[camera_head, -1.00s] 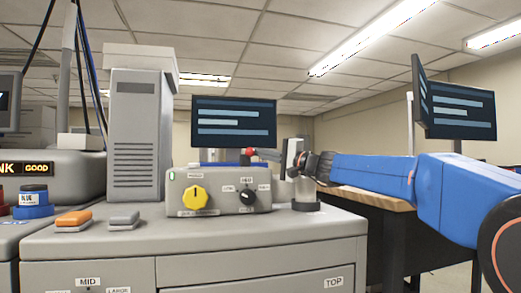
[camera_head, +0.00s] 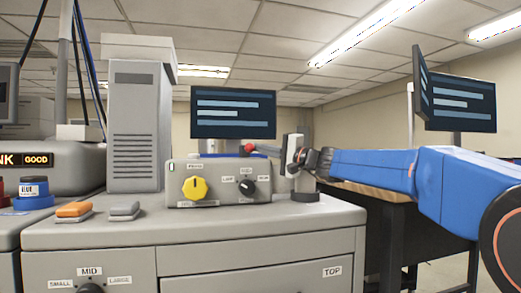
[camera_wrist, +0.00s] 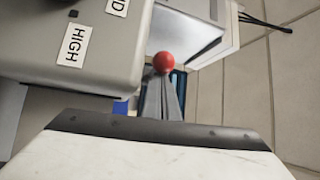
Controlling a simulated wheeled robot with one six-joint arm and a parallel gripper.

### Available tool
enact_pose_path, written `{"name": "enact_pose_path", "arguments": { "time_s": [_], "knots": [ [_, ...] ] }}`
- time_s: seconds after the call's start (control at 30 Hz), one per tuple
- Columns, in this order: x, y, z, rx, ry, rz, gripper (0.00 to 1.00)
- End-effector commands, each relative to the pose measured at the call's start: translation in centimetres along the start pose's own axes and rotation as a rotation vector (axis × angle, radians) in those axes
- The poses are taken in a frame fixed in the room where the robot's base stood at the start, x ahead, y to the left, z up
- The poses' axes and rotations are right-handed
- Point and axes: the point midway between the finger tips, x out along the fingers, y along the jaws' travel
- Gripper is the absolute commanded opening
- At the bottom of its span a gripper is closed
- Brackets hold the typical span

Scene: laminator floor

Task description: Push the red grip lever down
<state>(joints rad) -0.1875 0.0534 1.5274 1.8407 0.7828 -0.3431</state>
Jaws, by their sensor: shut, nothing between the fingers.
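The red ball grip of the lever (camera_head: 248,148) shows just above and behind the top right of the grey control box. It also shows in the wrist view (camera_wrist: 163,61), straight ahead of the finger tips. My gripper (camera_wrist: 163,77) is shut and empty, its grey fingers together with their tips right at the ball. I cannot tell whether they touch it. In the head view my gripper (camera_head: 262,151) reaches in from the right at about the ball's height. The lever's shaft cannot be made out clearly.
The grey control box (camera_head: 218,170) with a yellow knob (camera_head: 194,187) and a black knob (camera_head: 248,187) stands close in front of the grip. A tall vented cabinet (camera_head: 136,140) stands left. A monitor (camera_head: 233,113) is behind. Orange (camera_head: 73,209) and grey (camera_head: 124,209) blocks lie on the counter.

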Motion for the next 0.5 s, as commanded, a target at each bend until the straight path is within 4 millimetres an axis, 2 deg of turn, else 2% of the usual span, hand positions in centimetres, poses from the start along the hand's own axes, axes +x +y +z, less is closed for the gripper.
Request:
{"name": "enact_pose_path", "arguments": {
  "time_s": [0.17,0.5],
  "knots": [
    [-1.4,-0.1,0.0,-0.001,0.001,-0.001,0.00],
    [-8.0,0.0,-0.1,-0.001,0.003,0.001,0.00]
  ]
}}
